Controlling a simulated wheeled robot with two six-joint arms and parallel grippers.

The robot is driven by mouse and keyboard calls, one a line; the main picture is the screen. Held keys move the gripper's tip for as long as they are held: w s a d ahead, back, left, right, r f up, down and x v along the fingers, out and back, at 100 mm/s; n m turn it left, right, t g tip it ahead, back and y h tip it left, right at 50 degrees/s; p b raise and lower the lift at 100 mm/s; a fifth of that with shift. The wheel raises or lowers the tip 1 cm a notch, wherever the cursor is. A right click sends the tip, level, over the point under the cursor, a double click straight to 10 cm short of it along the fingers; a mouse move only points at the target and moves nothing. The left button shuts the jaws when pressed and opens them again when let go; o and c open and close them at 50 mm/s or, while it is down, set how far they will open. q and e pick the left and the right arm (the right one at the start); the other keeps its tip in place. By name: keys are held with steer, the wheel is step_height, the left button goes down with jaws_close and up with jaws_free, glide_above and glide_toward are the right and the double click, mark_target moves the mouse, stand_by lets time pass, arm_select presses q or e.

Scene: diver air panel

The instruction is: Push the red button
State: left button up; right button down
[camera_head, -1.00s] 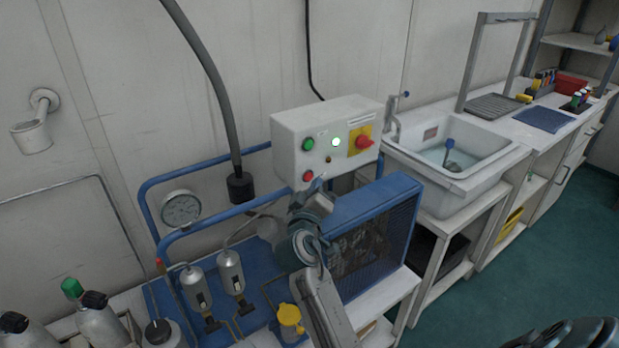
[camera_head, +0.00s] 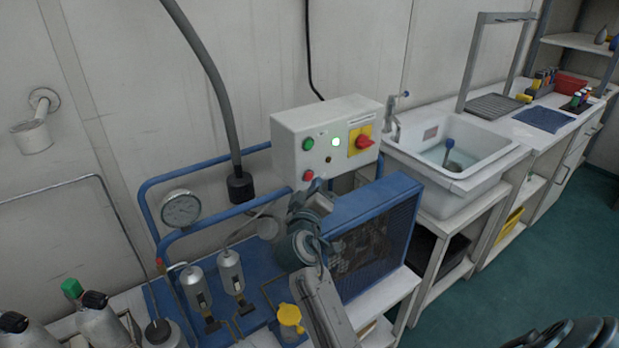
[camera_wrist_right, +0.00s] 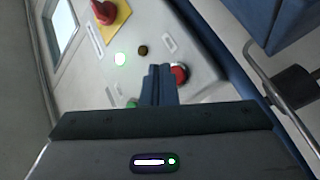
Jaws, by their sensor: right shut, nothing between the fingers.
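The red button (camera_head: 308,176) is low on the left of the front of the white control box (camera_head: 292,128), below a green button (camera_head: 309,144). My right gripper (camera_head: 298,196) is just below the red button in the head view. In the right wrist view, its closed fingers (camera_wrist_right: 160,72) are empty and point at the box, with the tips just left of the red button (camera_wrist_right: 180,73). Whether they touch the box, I cannot tell. My left gripper is not in view.
A lit green lamp (camera_head: 336,142) and a red switch on a yellow plate (camera_head: 353,147) share the box front. A blue tube frame (camera_head: 165,178) and a blue mesh-sided unit (camera_head: 365,203) stand close to my right arm. A sink (camera_head: 480,170) stands right.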

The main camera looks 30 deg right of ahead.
steer(key=shift+w, duration=0.45)
steer(key=shift+w+b, duration=0.3)
steer(key=shift+w, duration=0.05)
stand_by(0.5)
steer(key=shift+s, duration=0.1)
stand_by(0.3)
steer(key=shift+s, duration=0.7)
steer(key=shift+s+d+p, duration=0.2)
steer(key=shift+s+p, duration=0.3)
steer(key=shift+s, duration=2)
steer(key=shift+f, duration=0.1)
